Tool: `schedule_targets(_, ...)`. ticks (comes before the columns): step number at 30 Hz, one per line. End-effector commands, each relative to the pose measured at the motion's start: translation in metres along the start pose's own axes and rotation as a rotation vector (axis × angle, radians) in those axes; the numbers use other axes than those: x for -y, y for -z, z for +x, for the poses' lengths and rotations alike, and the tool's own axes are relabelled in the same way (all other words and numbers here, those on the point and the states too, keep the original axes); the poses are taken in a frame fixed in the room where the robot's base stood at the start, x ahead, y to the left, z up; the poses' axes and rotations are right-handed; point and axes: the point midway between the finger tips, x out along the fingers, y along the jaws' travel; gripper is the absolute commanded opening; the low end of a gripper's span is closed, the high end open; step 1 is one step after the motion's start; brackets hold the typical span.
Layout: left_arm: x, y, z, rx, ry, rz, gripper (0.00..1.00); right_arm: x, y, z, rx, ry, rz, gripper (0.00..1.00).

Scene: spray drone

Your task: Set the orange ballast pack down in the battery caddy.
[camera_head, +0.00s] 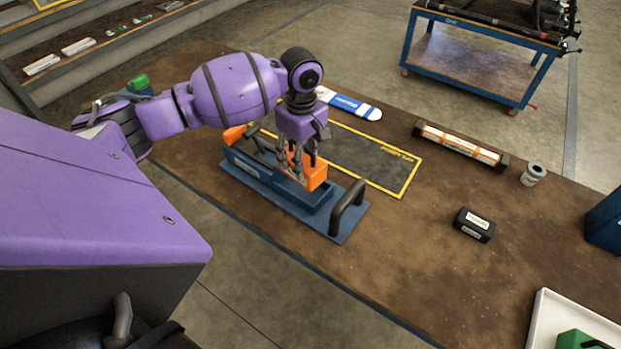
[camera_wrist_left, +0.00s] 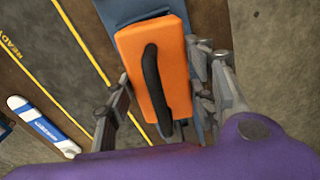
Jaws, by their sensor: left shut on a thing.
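The orange ballast pack (camera_head: 316,176) is in my left gripper (camera_head: 298,170), at the blue battery caddy (camera_head: 338,232) on the brown bench. In the left wrist view the pack (camera_wrist_left: 160,65) shows its top with a black strap handle, and the fingers of my left gripper (camera_wrist_left: 160,95) are on either side of it. The pack is over or partly inside the caddy's tray; I cannot tell whether it touches the bottom. A second orange piece (camera_head: 235,134) shows at the caddy's far left end, partly hidden. My right gripper is not in view.
To the right are a long white-orange bar (camera_head: 460,144), a black box (camera_head: 474,224), a grey cylinder (camera_head: 533,174) and a white tray (camera_head: 545,310). Bench front right of the caddy is clear.

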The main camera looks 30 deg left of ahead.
Motion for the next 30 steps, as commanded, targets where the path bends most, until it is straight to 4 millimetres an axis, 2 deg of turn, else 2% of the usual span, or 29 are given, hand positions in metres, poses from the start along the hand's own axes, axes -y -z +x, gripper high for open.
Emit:
schedule_targets(2,-0.004,0.008,-0.006,0.005,-0.004,-0.064,0.0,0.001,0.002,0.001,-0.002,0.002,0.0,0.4)
schedule_targets(5,-0.005,0.012,-0.004,0.009,-0.004,-0.108,0.0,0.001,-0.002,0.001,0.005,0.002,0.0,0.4)
schedule_targets(14,-0.005,0.013,0.038,0.009,-0.002,-0.116,0.0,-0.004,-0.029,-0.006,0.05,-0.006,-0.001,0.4)
schedule_targets(20,-0.005,0.013,0.055,0.009,-0.003,-0.115,0.0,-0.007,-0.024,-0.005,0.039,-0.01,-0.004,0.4)
schedule_targets(27,-0.005,0.013,0.09,0.009,-0.003,-0.115,0.0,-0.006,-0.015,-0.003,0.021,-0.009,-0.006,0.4)
schedule_targets(30,-0.006,0.013,0.093,0.008,-0.006,-0.114,0.0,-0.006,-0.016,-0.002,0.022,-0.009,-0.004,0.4)
